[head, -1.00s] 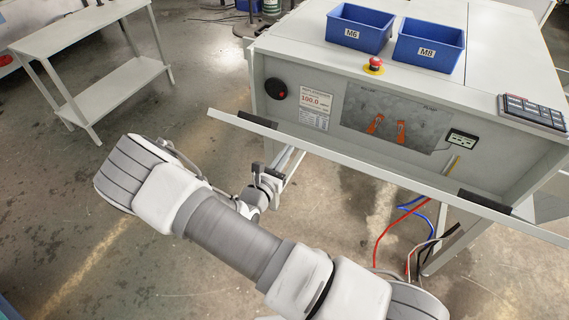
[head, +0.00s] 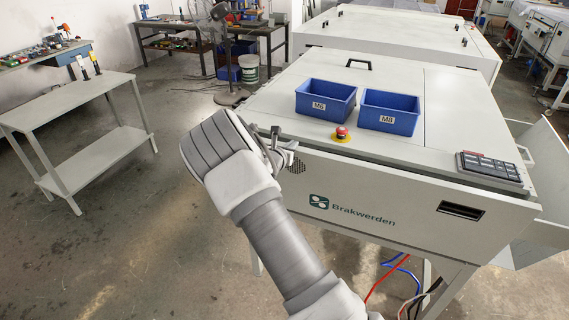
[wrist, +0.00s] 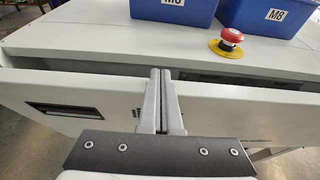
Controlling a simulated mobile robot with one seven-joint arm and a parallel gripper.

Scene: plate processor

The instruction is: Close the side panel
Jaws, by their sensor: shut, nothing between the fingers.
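The lettered panel (head: 375,212) on the near side of the white machine stands nearly upright, with "Brakwerden" and a dark recess on its face. The wrist view also shows this panel (wrist: 70,85), with a dark gap between its upper edge and the machine top. My gripper (head: 283,146) is at the panel's upper left end in the head view. In the wrist view my gripper (wrist: 161,78) is shut and empty, its fingertips at the panel's upper edge; contact is hard to tell. A second panel (head: 543,165) at the machine's right end stands swung outward.
Blue bins M6 (head: 325,98) and M8 (head: 389,110), a red stop button (head: 341,132) and a keypad (head: 488,168) sit on the machine top. A low white table (head: 75,105) stands left. Cables (head: 385,270) hang below the machine. The floor between table and machine is clear.

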